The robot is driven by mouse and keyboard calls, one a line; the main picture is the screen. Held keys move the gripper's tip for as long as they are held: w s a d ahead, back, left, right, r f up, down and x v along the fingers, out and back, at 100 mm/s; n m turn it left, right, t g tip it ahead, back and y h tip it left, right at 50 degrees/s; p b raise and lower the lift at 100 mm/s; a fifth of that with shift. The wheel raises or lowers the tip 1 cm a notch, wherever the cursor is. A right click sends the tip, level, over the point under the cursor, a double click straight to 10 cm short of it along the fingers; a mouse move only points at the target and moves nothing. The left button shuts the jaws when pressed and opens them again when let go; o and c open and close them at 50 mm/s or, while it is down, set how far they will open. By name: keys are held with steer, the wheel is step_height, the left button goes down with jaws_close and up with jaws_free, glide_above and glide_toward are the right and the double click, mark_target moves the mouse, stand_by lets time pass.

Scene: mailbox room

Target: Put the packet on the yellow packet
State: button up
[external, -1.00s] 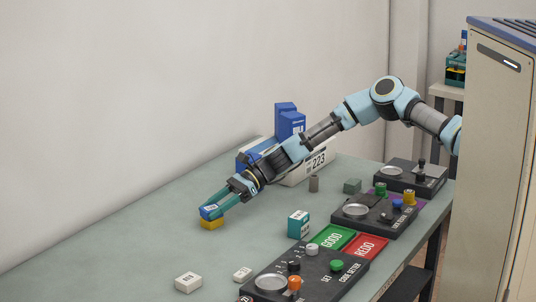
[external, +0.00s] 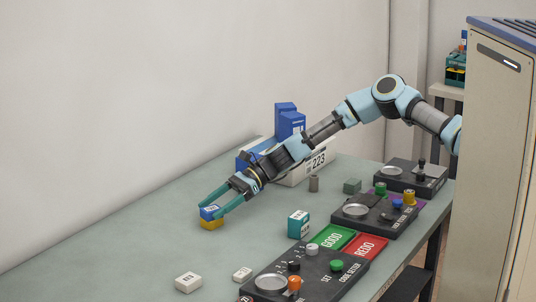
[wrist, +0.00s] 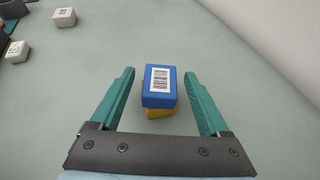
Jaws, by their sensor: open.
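A blue packet (external: 209,212) with a white barcode label rests on top of the yellow packet (external: 212,225) on the table. In the wrist view the blue packet (wrist: 159,87) covers most of the yellow packet (wrist: 160,113), whose near edge shows beneath it, slightly turned. My gripper (external: 214,204) is open around the blue packet. In the wrist view the green fingers of my gripper (wrist: 159,78) stand apart on both sides, with a gap between each finger and the packet.
A teal box (external: 299,224) stands to the right. Two white boxes (external: 188,282) (external: 242,274) lie nearer the front. Black control panels (external: 305,273) and green and red trays (external: 332,236) line the right edge. A white bin (external: 310,168) with blue boxes is behind my arm. Table left of the packets is clear.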

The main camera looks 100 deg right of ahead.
steer(key=b+v, duration=0.2)
steer(key=v, duration=0.9)
steer(key=shift+s+r, duration=0.15)
